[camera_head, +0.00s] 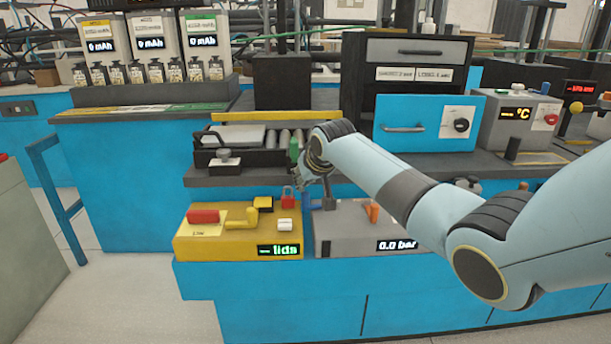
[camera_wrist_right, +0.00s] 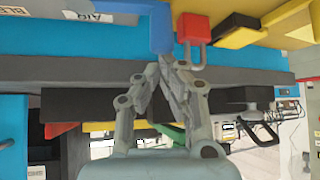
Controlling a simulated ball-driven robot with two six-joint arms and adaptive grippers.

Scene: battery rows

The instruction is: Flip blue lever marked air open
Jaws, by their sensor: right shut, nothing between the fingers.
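The blue lever (camera_wrist_right: 160,30) shows at the top of the wrist view, pointing down toward my fingertips. A white label reading AIR, upside down in that view, sits beside it on a grey panel. My right gripper (camera_wrist_right: 172,62) is shut and empty, with its fingertips just below the lever's end; whether they touch it I cannot tell. In the head view, the right gripper (camera_head: 304,188) hangs over the back left of the grey box (camera_head: 345,232) with the 0.0 bar display. My left gripper is out of view.
A red padlock (camera_wrist_right: 195,28) hangs close beside the lever. The yellow box (camera_head: 215,244) with a red block and yellow handle stands to the left. An orange lever (camera_head: 373,212) stands on the grey box. A dark shelf (camera_head: 235,178) runs behind both boxes.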

